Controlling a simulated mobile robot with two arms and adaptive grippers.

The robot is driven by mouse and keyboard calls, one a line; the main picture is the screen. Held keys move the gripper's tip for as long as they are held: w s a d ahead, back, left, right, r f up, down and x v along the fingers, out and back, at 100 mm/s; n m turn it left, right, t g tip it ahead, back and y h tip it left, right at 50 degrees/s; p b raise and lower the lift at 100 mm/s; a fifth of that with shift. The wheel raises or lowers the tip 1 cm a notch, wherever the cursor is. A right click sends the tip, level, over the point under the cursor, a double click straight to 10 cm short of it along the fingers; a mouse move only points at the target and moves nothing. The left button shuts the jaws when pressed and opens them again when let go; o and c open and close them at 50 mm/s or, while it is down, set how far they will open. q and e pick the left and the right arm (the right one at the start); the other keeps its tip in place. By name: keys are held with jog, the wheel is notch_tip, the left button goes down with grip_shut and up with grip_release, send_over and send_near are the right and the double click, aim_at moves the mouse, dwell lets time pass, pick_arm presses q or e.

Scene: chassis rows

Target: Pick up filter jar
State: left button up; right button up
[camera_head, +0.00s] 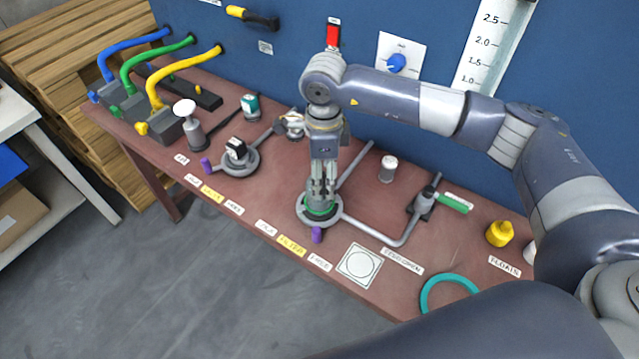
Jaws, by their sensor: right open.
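My right gripper (322,192) points straight down over a round grey ring fixture (302,213) near the middle of the bench. It is open, with its fingers at a green-rimmed round part (319,211) seated in that fixture. The fingers and wrist hide most of this part, so I cannot tell its full shape or whether they touch it. It appears to be the filter jar, as a yellow label (292,245) that seems to read "FILTER" lies in front. My left gripper is not in view.
A small white-topped jar (388,168) stands right of the gripper. Grey pipes (385,237) run beside the fixture, with a purple knob (317,235) in front. A green-handled valve (452,203) and yellow float (499,233) stand further right. A white square pad (359,265) lies at the front edge.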

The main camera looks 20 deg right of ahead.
jog(key=shift+f, duration=0.35)
jog(key=f, duration=0.1)
jog(key=f+p, duration=0.1)
jog(key=f, duration=0.1)
jog(key=f+p, duration=0.1)
jog(key=shift+w+a+f, duration=0.1)
jog(key=shift+a+f, duration=0.1)
jog(key=shift+a, duration=0.2)
jog(key=shift+f, duration=0.35)
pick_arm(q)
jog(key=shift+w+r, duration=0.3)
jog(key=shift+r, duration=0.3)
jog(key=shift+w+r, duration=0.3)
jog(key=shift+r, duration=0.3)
pick_arm(e)
jog(key=c, duration=0.9)
